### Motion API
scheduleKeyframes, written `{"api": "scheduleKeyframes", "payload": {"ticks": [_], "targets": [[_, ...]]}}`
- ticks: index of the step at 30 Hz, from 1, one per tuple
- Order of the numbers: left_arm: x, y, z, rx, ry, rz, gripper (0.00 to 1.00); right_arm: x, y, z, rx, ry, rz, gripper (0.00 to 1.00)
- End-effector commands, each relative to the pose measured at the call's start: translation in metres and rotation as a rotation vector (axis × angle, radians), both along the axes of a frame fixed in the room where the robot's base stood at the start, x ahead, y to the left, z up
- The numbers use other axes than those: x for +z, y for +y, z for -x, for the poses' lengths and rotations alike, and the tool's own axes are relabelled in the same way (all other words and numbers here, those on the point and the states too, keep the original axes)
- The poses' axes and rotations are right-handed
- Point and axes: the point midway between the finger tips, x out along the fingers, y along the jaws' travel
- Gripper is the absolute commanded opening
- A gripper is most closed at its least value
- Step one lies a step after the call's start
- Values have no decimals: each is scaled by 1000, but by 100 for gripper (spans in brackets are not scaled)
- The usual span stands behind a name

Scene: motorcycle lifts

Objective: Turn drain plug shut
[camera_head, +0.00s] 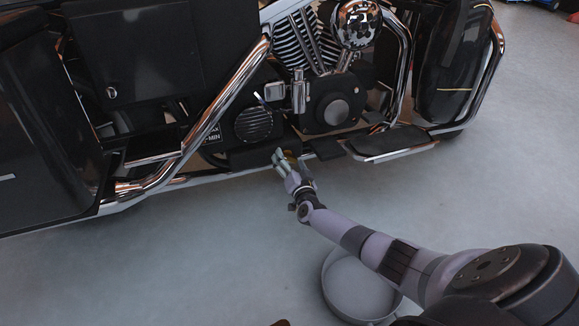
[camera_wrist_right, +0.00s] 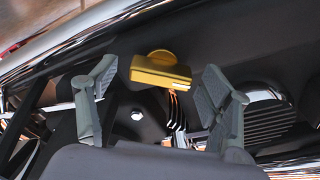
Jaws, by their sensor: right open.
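The drain plug appears to be the yellow piece (camera_wrist_right: 160,72) under the motorcycle, with a flat bar and a rounded tab; it shows in the right wrist view. My right gripper (camera_wrist_right: 158,88) is open, with one finger on each side of the yellow piece and visible gaps to both. In the head view my right gripper (camera_head: 283,157) is at the motorcycle's lower edge, below the round finned cover (camera_head: 254,124). The plug is mostly hidden there by the fingers. My left gripper is not in view.
The black and chrome motorcycle (camera_head: 150,50) fills the upper part of the head view. A chrome pipe (camera_head: 215,110) and a footboard (camera_head: 390,142) are close to the gripper. A round grey pan (camera_head: 345,280) lies on the floor beneath my right arm. The floor at left is clear.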

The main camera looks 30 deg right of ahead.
Motion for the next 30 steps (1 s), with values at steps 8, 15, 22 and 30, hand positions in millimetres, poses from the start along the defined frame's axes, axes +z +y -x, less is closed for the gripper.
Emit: {"api": "scheduleKeyframes", "payload": {"ticks": [8,15,22,30], "targets": [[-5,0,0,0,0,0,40,1,-3,-7,0,0,0,73],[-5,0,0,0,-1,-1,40,1,-2,-7,0,0,0,67],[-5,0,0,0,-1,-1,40,1,-2,-7,0,0,0,51],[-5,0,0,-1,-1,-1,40,1,-2,-7,0,0,0,33]]}}
